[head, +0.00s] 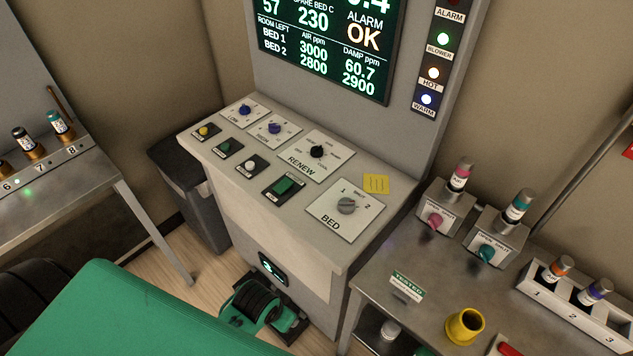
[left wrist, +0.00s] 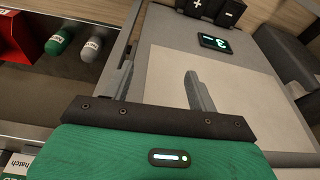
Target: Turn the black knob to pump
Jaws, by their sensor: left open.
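The black knob (head: 317,151) sits on the white RENEW plate (head: 303,162) on the sloped top of the grey console (head: 235,197). Nothing covers it. The small labels around it are too small to read, and I cannot tell which one it points at. My left gripper (left wrist: 160,70) shows in the left wrist view with its two fingers apart and nothing between them. Behind them are the pale console front and a small lit display (left wrist: 213,42). The knob is not in the left wrist view. I cannot make out either gripper's fingers in the head view.
A grey knob (head: 347,205) on the BED plate, blue knobs (head: 274,128) and several buttons share the console top. A yellow note (head: 376,184) lies near. A screen (head: 330,45) stands behind. The right bench (head: 430,285) holds a yellow cup (head: 465,326) and vials.

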